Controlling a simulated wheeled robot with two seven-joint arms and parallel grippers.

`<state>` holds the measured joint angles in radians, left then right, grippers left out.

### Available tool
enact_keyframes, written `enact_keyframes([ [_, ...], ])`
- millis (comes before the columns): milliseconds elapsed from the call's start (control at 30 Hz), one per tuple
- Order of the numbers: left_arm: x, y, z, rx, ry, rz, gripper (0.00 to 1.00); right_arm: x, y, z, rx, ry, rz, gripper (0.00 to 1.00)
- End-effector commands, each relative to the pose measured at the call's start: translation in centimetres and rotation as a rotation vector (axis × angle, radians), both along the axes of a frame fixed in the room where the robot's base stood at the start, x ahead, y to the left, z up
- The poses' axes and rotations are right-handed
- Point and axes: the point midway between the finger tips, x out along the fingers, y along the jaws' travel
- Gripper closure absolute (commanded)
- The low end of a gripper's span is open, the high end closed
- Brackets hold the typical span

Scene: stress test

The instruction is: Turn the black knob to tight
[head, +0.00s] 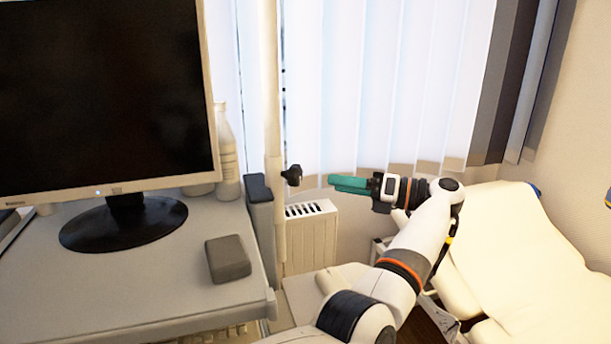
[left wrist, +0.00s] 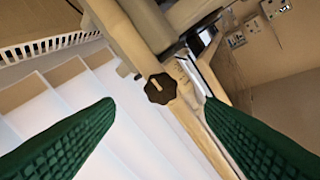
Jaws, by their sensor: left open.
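The black knob (head: 292,175) sits on the side of a pale upright pole (head: 273,130) beside the desk. In the left wrist view the dark lobed knob (left wrist: 160,88) has a pale mark on its face and lies between and beyond my fingertips. My left gripper (head: 332,183), with green fingers, points left toward the knob, with a gap between them. In the left wrist view my left gripper (left wrist: 160,106) has its fingers wide apart with nothing held. No tight marking can be read. My right gripper is out of view.
A desk (head: 130,300) at left bears a monitor (head: 100,95), a white bottle (head: 226,155) and a grey block (head: 228,260). A radiator (head: 308,235) and blinds (head: 385,80) stand behind the pole. A cream padded couch (head: 530,265) is at right.

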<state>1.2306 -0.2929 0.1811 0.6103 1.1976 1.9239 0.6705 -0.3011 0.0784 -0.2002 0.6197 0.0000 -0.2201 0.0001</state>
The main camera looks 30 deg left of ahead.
Motion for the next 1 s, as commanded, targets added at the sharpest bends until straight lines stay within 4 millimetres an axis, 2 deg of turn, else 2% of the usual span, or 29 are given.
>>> enact_keyframes([
  [200,-1.1,4.6,0.4,0.004,0.001,0.003,0.36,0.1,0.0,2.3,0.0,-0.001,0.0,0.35],
  [400,-1.7,7.7,0.4,0.004,0.001,0.001,0.36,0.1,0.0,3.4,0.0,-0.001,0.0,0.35],
  [600,-2.0,9.1,0.2,0.004,0.001,-0.002,0.36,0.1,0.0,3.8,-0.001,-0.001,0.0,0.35],
  [867,-2.1,9.2,0.1,0.004,0.0,-0.002,0.36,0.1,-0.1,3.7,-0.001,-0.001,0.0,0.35],
  [900,-2.1,9.2,0.1,0.004,0.001,-0.002,0.38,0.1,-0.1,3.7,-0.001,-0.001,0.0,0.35],
  [1000,-2.0,9.2,0.1,0.004,0.001,-0.002,0.54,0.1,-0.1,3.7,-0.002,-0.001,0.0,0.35],
])
